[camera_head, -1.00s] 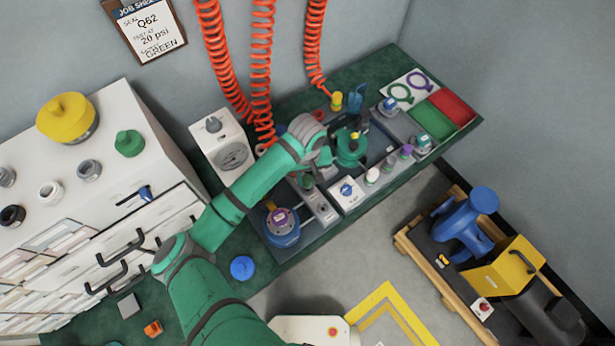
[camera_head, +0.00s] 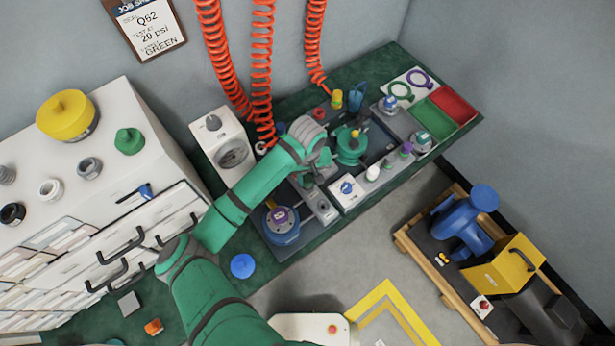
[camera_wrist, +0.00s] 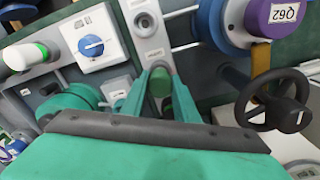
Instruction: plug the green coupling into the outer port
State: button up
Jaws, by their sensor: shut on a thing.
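In the wrist view my gripper (camera_wrist: 160,84) is shut on the green coupling (camera_wrist: 160,82), a short dark green cylinder between the two fingers. Its lower end is hidden. Just beyond the fingertips is a pale grey port strip (camera_wrist: 147,35) with round ports and small labels I cannot read, so I cannot tell which is the outer port. I cannot tell whether the coupling touches the strip. In the head view my gripper (camera_head: 309,180) is above the bench beside the same strip (camera_head: 321,206); the arm mostly hides the coupling there.
A white box with a blue knob (camera_head: 347,189) stands right of the strip. A blue round unit labelled Q62 (camera_head: 281,228) is to its left. A black handwheel (camera_wrist: 272,100) is close on the wrist view's right. Orange coiled hoses (camera_head: 263,70) hang behind the arm.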

jog(key=shift+f, duration=0.25)
jog(key=o, duration=1.2)
jog(key=shift+r, duration=0.1)
notch_tip(320, 180, up, 11)
jog(key=shift+f, duration=0.15)
